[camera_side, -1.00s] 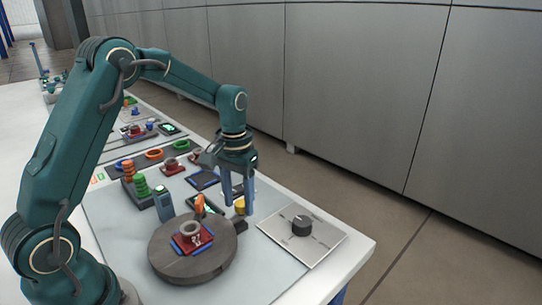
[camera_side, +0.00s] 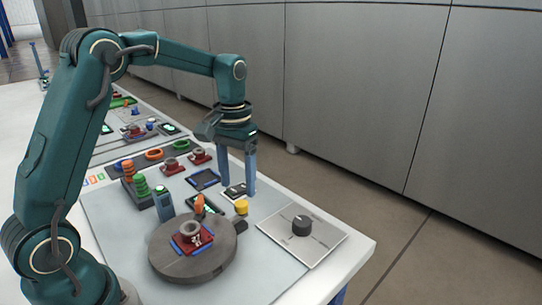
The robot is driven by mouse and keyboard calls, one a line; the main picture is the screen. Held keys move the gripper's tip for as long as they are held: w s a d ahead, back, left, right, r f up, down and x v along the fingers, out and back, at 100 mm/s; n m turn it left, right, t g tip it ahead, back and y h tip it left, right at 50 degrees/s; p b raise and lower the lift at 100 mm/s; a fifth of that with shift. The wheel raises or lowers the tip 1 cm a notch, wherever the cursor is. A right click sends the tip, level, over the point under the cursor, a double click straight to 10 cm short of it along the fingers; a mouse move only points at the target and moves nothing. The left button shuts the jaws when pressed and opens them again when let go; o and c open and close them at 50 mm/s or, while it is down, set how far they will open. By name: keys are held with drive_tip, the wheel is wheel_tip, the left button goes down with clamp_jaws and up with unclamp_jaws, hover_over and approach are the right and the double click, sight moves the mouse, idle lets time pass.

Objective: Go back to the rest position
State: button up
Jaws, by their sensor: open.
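My gripper (camera_side: 238,187) points down with its two blue-grey fingers apart. It is empty and hangs above the far right part of the work mat, near a dark square frame (camera_side: 204,179) and a small black-and-white item (camera_side: 235,191). A yellow cylinder (camera_side: 241,207) stands just in front of the fingers, apart from them. My teal arm reaches over the table from the left.
A round grey turntable (camera_side: 193,262) carries a red piece with a grey ring (camera_side: 191,230). Orange (camera_side: 127,170) and green (camera_side: 141,185) ring stacks stand at left. The space above the table is clear.

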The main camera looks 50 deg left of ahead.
drive_tip(key=shift+d+r, duration=0.1)
drive_tip(key=shift+r, duration=0.05)
drive_tip(key=s+d+r+m+t, duration=0.2)
drive_tip(key=s+d+r+t, duration=0.25)
drive_tip(key=s+r, duration=0.35)
drive_tip(key=s+d+f+m+t, duration=0.1)
drive_tip(key=s+d+f, duration=0.2)
drive_tip(key=s, duration=0.4)
drive_tip(key=shift+s, duration=0.4)
idle(0.9)
